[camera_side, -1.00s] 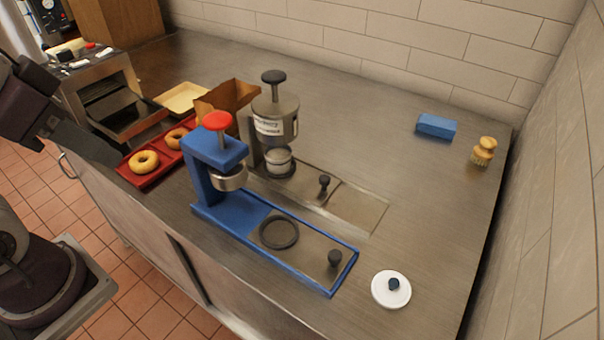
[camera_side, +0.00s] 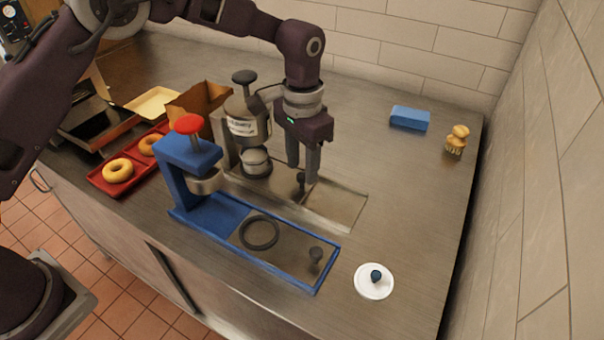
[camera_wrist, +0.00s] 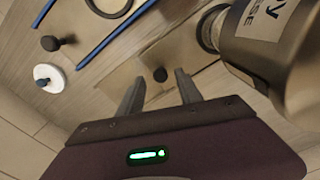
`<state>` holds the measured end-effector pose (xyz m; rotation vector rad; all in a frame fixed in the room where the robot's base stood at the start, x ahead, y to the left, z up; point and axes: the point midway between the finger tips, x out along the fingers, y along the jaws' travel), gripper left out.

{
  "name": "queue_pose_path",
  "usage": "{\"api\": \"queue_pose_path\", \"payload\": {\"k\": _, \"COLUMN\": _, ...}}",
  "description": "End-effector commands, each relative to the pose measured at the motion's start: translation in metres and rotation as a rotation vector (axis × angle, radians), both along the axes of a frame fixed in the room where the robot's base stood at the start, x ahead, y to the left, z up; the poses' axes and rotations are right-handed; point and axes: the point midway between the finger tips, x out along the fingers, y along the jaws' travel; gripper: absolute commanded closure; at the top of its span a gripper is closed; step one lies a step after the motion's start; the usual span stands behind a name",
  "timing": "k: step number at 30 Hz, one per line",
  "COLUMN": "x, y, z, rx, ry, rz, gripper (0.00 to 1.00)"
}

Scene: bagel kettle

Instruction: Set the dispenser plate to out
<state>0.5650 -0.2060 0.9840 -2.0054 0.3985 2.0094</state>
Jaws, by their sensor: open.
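The grey dispenser (camera_side: 247,125) stands at mid-counter with a small white cup-like part under its body. A flat metal track (camera_side: 338,207) runs from its foot toward the right. My gripper (camera_side: 303,178) is open and points down over the track. The dispenser body is at the right in the wrist view (camera_wrist: 265,45).
A blue press (camera_side: 190,160) with a red top stands in front, its blue-edged track holding a dark ring (camera_side: 259,233) and another knob (camera_side: 315,254). A white lid (camera_side: 374,281), blue block (camera_side: 410,118) and brush (camera_side: 457,140) lie right. Bagels sit on a red tray (camera_side: 105,188).

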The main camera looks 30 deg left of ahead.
Motion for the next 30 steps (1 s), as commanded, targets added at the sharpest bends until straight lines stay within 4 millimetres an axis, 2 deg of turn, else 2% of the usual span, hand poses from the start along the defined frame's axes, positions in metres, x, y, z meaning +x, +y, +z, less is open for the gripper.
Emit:
{"api": "queue_pose_path", "payload": {"k": 3, "x": 0.0, "y": 0.0, "z": -0.021, "rx": 0.001, "ry": 0.002, "rz": 0.0, "gripper": 0.58}}
{"api": "queue_pose_path", "payload": {"k": 6, "x": 0.0, "y": 0.0, "z": -0.03, "rx": 0.001, "ry": 0.0, "rz": -0.001, "gripper": 0.58}}
{"api": "queue_pose_path", "payload": {"k": 14, "x": 0.0, "y": 0.0, "z": -0.033, "rx": 0.001, "ry": -0.001, "rz": -0.001, "gripper": 0.58}}
{"api": "queue_pose_path", "payload": {"k": 21, "x": 0.0, "y": 0.0, "z": -0.033, "rx": 0.0, "ry": -0.002, "rz": -0.002, "gripper": 1.0}}
{"api": "queue_pose_path", "payload": {"k": 30, "x": 0.0, "y": 0.0, "z": -0.032, "rx": 0.0, "ry": -0.002, "rz": -0.002, "gripper": 1.0}}
